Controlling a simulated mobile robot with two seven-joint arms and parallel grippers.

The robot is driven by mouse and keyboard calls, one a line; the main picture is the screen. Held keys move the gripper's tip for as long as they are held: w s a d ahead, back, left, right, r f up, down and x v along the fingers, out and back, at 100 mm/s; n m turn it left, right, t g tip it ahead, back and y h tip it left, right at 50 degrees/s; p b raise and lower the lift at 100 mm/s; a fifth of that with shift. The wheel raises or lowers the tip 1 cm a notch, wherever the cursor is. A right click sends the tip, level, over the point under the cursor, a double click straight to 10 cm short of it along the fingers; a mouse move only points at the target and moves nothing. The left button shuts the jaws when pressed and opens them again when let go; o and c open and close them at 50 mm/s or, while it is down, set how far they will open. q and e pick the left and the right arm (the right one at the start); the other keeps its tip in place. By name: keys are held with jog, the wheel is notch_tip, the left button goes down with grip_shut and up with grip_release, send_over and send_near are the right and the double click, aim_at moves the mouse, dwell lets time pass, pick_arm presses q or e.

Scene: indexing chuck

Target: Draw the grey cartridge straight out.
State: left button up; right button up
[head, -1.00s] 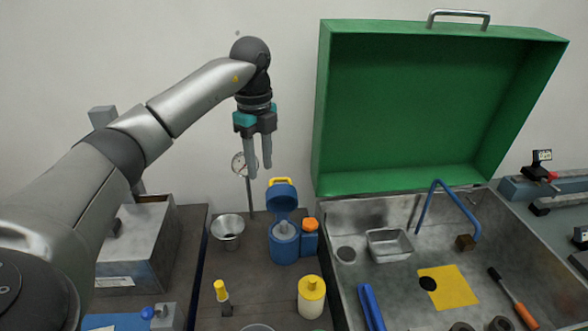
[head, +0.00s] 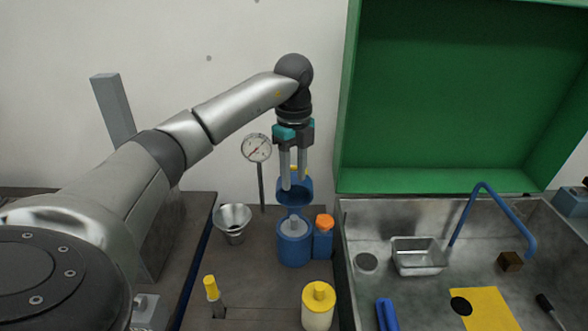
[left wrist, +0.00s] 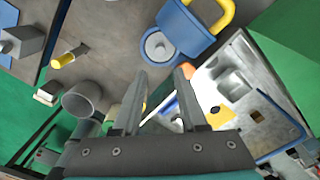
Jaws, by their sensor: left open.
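The grey cartridge (head: 293,225) sits upright in the blue chuck (head: 294,252), with its top showing inside the round opening. The chuck's blue lid (head: 295,199) stands open behind it, with a yellow handle on top. In the left wrist view the cartridge (left wrist: 159,47) shows as a pale round top inside the blue ring, beyond my fingertips. My left gripper (head: 294,183) is open and empty, fingers pointing down, above the cartridge and in line with the lid in the head view. Its exact depth relative to the lid is hard to tell. The cartridge's lower part is hidden in the chuck.
An orange knob (head: 324,222) tops a blue block at the chuck's right. A dial gauge (head: 257,149) on a post and a metal funnel (head: 232,222) stand to the left. A yellow-capped jar (head: 318,304) is in front. The open green case (head: 345,160) rises at the right.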

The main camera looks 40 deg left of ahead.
aim_at(294, 217)
pick_arm(q)
notch_tip(294, 217, down, 13)
jog(key=shift+f, duration=0.1)
dwell(0.3)
grip_shut()
dwell(0.4)
dwell(0.5)
